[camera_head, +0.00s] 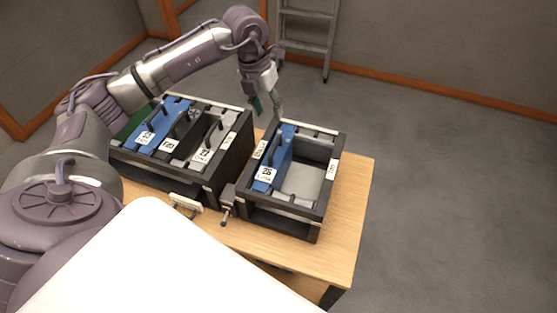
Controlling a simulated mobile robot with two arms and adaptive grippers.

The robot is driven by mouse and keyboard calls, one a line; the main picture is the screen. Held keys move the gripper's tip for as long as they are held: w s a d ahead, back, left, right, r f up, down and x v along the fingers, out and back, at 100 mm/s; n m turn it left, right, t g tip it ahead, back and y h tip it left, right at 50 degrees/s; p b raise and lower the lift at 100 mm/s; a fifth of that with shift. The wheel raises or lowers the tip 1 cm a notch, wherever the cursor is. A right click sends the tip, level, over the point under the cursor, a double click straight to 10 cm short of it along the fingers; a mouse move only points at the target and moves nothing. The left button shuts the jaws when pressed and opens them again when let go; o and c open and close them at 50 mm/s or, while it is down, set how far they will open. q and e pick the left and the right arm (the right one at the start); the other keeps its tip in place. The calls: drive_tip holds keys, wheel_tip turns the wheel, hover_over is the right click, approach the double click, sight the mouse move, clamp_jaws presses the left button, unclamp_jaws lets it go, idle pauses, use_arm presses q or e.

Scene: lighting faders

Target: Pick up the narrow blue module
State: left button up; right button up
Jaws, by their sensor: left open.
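Two blue modules show in the head view. One blue module (282,152) stands in the left part of the right-hand box, with a white tag reading about "26" at its near end. The other blue module (168,121) stands at the left of the left-hand box, also tagged. Both look slim, and I cannot tell for sure which is narrower. My left gripper (267,108) points down, open and empty, above the far left corner of the right-hand box, near the far end of its blue module. My right gripper is not in view.
The left-hand dark box (233,160) also holds black and grey modules. The right-hand dark box (325,185) has a bare grey compartment beside its blue module. Both stand on a wooden table (350,215). A small clamp-like part (227,205) and a white-topped piece (186,203) sit in front.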

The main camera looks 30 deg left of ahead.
sight(274, 144)
use_arm(q)
drive_tip(key=f, duration=0.5)
drive_tip(key=d+f+p, duration=0.1)
drive_tip(key=f, duration=0.2)
drive_tip(key=shift+w, duration=0.4)
drive_tip(key=shift+s+d+f+p, duration=0.1)
drive_tip(key=shift+s+f+p, duration=0.05)
drive_tip(key=shift+f+p, duration=0.25)
drive_tip(key=f, duration=0.2)
drive_tip(key=f+p, duration=0.1)
drive_tip(key=shift+d+f, duration=0.25)
drive_tip(key=shift+f, duration=0.5)
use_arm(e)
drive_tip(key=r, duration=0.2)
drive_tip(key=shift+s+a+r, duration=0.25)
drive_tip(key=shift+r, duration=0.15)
use_arm(q)
drive_tip(key=shift+c, duration=0.3)
drive_tip(key=c, duration=0.8)
clamp_jaws()
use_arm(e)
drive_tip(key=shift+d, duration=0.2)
